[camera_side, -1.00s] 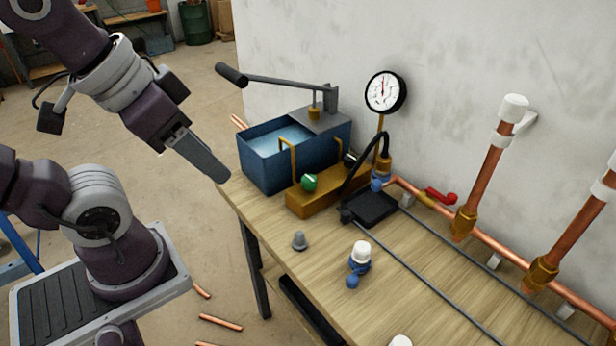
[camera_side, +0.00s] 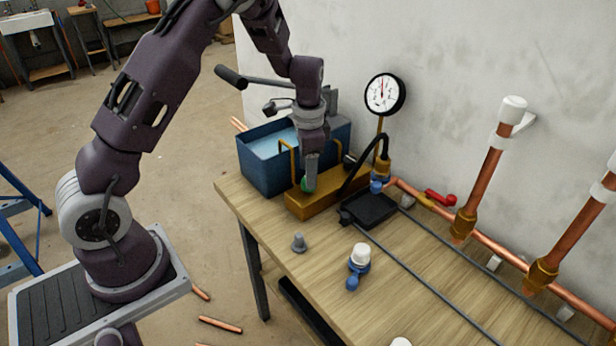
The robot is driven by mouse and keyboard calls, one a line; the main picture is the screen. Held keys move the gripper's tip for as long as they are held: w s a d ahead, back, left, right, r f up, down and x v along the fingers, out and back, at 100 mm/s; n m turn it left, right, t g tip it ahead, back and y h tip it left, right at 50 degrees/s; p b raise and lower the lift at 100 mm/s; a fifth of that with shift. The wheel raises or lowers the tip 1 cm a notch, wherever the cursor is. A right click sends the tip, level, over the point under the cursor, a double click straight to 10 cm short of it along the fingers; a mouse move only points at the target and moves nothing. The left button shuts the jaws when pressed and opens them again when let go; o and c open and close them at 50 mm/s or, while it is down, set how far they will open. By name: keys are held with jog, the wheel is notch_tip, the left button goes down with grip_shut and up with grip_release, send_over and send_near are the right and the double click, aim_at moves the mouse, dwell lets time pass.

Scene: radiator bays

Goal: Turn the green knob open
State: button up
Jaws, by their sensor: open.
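The green knob (camera_side: 304,186) is on the front of a brass block (camera_side: 325,200) beside the blue water tank (camera_side: 262,166). Only a sliver of the knob shows; my gripper covers most of it. My gripper (camera_side: 310,186) points down in front of the block, with its fingertips at the knob. The jaws are open, but the gap between the fingers cannot be made out from this side. I cannot tell whether the fingers touch the knob or straddle it. The knob's pointer is hidden.
A pump lever with a black grip (camera_side: 231,76) reaches over the tank, close to my arm. A pressure gauge (camera_side: 385,93), a black hose (camera_side: 362,160) and a black tray (camera_side: 370,209) are to the right. A grey cone (camera_side: 299,242) and a white-capped blue valve (camera_side: 359,258) stand in front.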

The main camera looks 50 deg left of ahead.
jog(key=shift+f, duration=1.35)
grip_shut()
jog(key=shift+n, duration=0.3)
jog(key=n, duration=0.3)
jog(key=shift+n, duration=0.4)
jog(key=n, duration=0.4)
jog(key=shift+n, duration=0.3)
jog(key=n, duration=0.4)
jog(key=shift+d, duration=0.1)
jog(key=n, duration=0.4)
jog(key=shift+w+n+g, duration=0.1)
jog(key=shift+n+g, duration=0.2)
jog(key=shift+n, duration=0.3)
